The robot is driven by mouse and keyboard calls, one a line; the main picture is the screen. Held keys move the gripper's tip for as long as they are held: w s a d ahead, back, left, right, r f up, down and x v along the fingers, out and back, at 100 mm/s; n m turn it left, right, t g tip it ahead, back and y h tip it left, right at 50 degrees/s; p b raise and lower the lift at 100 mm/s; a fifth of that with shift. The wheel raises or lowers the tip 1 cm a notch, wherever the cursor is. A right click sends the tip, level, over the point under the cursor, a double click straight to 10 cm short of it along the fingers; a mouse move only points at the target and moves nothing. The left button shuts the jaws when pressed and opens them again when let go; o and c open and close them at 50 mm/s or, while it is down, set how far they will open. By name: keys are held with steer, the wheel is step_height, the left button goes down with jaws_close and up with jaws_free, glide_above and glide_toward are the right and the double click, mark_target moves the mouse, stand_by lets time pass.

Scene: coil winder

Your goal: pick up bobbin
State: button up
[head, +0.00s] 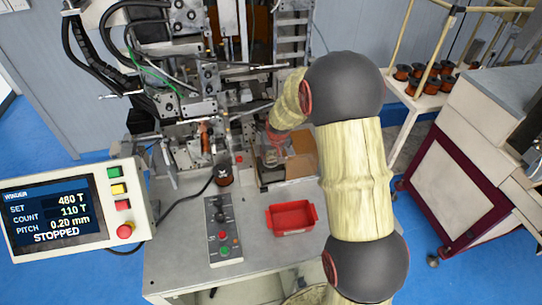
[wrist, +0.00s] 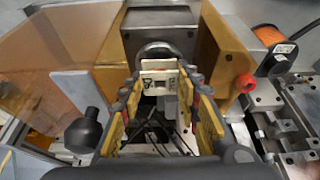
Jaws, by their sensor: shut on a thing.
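The bobbin (wrist: 159,82) is a small cream, square-ended piece with dark openings, seen between my fingertips in the wrist view. It sits in front of a round dark metal spindle end on a grey block, and I cannot tell whether it still touches the spindle. My gripper (wrist: 156,92) has its yellow-padded fingers on either side of the bobbin and is shut on it. In the head view my gripper (head: 273,153) reaches down into the winder beside the amber guard, and the bobbin cannot be made out there.
An amber see-through guard (wrist: 65,45) stands close on the left in the wrist view. A black knob (wrist: 83,133) and a red knob (wrist: 245,83) flank my fingers. A red tray (head: 291,218) sits on the bench front. The winder display (head: 60,212) reads STOPPED.

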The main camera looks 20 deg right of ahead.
steer(key=shift+r, duration=0.45)
steer(key=s+a+r, duration=0.3)
steer(key=s+r, duration=0.8)
steer(key=s, duration=0.2)
steer(key=shift+s+a+r, duration=0.3)
steer(key=shift+r, duration=0.05)
steer(key=shift+d+b, duration=0.15)
steer(key=shift+b, duration=0.3)
